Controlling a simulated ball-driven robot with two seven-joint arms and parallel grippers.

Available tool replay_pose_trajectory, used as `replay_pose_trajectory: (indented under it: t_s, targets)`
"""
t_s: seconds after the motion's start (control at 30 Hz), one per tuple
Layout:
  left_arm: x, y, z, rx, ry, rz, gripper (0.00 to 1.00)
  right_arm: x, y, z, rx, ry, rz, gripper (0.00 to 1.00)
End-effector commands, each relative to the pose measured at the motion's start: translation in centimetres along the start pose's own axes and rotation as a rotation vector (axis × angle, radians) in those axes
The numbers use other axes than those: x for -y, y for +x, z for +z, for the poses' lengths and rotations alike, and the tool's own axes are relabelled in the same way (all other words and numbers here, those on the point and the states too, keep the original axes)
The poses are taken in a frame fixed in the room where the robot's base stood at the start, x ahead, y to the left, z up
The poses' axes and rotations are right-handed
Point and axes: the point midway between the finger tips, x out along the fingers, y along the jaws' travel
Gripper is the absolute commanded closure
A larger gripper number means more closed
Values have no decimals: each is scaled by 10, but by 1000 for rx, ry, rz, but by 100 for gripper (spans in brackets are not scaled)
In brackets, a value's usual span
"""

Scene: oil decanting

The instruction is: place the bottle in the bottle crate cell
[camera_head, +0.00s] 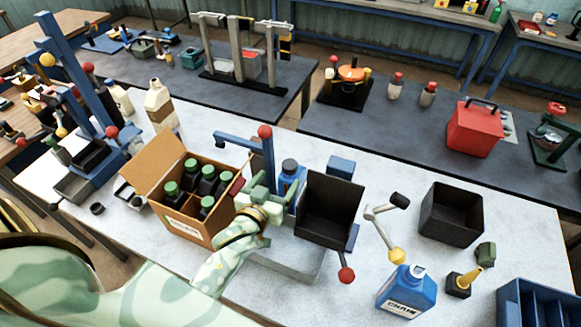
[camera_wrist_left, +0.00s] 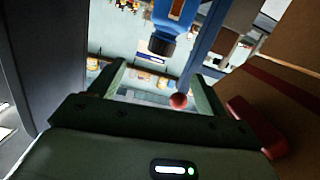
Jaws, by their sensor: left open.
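The bottle crate (camera_head: 208,226) is an open cardboard box left of centre in the head view, with several dark green-capped bottles (camera_head: 191,168) standing in its cells. A blue bottle (camera_head: 291,185) with a dark cap stands upright right of the crate. My left gripper (camera_head: 262,188) is open between the crate and this bottle, and its fingers look empty. In the left wrist view, the gripper (camera_wrist_left: 158,72) has its fingers apart, and the blue bottle (camera_wrist_left: 176,14) with its black cap shows beyond them. The bottle's lower part is partly hidden in the head view. My right gripper is not in view.
A blue post with a red ball (camera_head: 265,132) rises beside the bottle. A black open bin (camera_head: 330,205) stands close to its right. A blue jug (camera_head: 405,292), a yellow-spouted oiler (camera_head: 459,285) and a black box (camera_head: 452,215) stand farther right.

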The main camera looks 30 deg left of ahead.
Motion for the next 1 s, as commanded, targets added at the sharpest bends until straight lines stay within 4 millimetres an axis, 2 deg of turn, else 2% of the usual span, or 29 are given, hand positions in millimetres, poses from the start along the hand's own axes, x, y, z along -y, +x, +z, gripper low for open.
replay_pose_trajectory:
  t_s: [0.03, 0.1, 0.23, 0.37, 0.43, 0.47, 0.63, 1.0]
  targets:
    - [-2, -10, -23, 32, -10, -1, 24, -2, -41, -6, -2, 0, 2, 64]
    - [-3, -20, -28, 76, -21, -2, 24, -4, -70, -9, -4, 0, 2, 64]
    - [-3, -40, -27, 158, -32, -6, 24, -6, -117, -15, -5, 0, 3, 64]
    - [-1, -61, -11, 231, -24, -16, 24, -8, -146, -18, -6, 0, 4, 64]
    - [2, -66, 15, 255, 0, -21, 24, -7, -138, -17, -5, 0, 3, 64]
    - [3, -67, 21, 257, 13, -22, 24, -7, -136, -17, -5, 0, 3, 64]
    - [4, -59, 24, 242, 83, -15, 24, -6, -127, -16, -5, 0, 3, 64]
    - [6, 23, 48, 240, 85, -14, 24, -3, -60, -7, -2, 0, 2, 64]
